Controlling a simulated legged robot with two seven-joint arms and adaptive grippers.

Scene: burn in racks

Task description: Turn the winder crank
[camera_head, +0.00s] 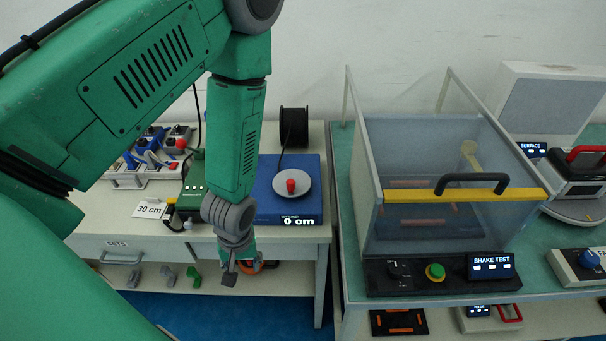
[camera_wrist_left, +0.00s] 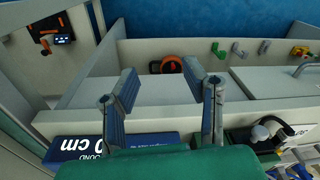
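The winder is a blue box (camera_head: 262,208) with a "0 cm" display on its front, near the right end of the left table. On top is a grey disc crank (camera_head: 280,180) with a red knob (camera_head: 291,186), and a black spool (camera_head: 294,126) stands behind. My left gripper (camera_head: 242,270) hangs in front of the table edge, below and left of the crank, apart from it. In the left wrist view the gripper (camera_wrist_left: 160,72) is open with nothing between its fingers. The winder's display face (camera_wrist_left: 85,148) shows upside down there; the crank is hidden. My right gripper is not in view.
A green box (camera_head: 192,197) and a "30 cm" card (camera_head: 151,210) lie left of the winder. A clear shake test box (camera_head: 450,215) stands on the right table. An orange ring-shaped tool (camera_wrist_left: 172,65) and several small parts lie on the lower shelf.

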